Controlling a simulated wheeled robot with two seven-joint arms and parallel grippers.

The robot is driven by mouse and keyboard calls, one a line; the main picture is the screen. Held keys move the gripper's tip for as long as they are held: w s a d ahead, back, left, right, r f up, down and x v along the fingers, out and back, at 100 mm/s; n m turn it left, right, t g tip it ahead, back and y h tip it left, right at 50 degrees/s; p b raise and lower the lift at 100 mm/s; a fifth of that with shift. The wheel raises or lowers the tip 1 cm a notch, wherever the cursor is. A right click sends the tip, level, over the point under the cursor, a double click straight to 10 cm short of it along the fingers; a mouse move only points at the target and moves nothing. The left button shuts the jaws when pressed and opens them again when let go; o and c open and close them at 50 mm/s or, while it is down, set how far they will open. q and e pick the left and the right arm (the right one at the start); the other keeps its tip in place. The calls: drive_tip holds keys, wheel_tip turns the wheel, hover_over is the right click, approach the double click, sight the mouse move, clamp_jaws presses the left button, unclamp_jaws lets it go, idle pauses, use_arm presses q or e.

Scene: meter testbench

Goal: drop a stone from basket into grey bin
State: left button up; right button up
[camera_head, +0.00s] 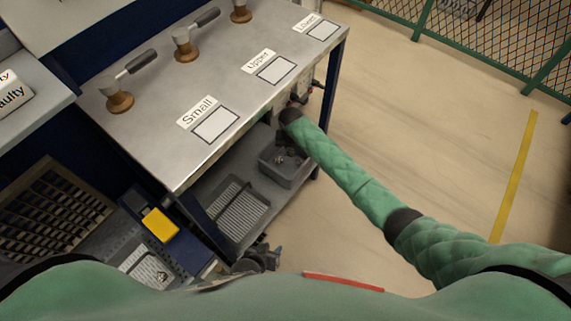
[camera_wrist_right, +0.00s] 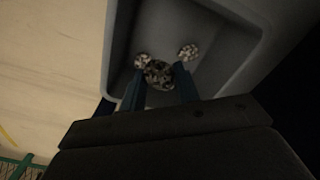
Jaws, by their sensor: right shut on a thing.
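My right gripper (camera_wrist_right: 160,78) is shut on a speckled grey stone (camera_wrist_right: 158,76) in the right wrist view. It is inside a smooth-walled grey bin (camera_wrist_right: 225,45). Two smaller speckled stones (camera_wrist_right: 188,52) (camera_wrist_right: 142,61) lie in the bin, either side of the held one. In the head view the grey bin (camera_head: 290,180) stands on the lower shelf, and my right arm reaches down to it, hiding part of it. A ribbed grey basket (camera_head: 238,208) sits left of the bin; I see no stones in it. My left gripper (camera_head: 258,258) is low in the picture, its jaws unclear.
The metal table top (camera_head: 165,140) overhangs the lower shelf. Lever clamps (camera_head: 186,45) stand on it. A yellow block (camera_head: 160,223) and a slotted rack (camera_head: 50,215) are at the lower left. Floor right of the table is clear up to a green fence (camera_head: 480,50).

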use_arm(q)
drive_tip(key=shift+s+f, duration=0.15)
drive_tip(key=shift+f, duration=0.75)
use_arm(e)
drive_tip(key=shift+f, duration=0.4)
drive_tip(key=o, duration=1.1)
drive_tip(key=shift+c, duration=0.2)
wheel_tip(320, 180, up, 8)
drive_tip(key=shift+f, duration=0.25)
use_arm(q)
drive_tip(key=shift+r, duration=0.45)
use_arm(e)
drive_tip(key=shift+r, duration=0.1)
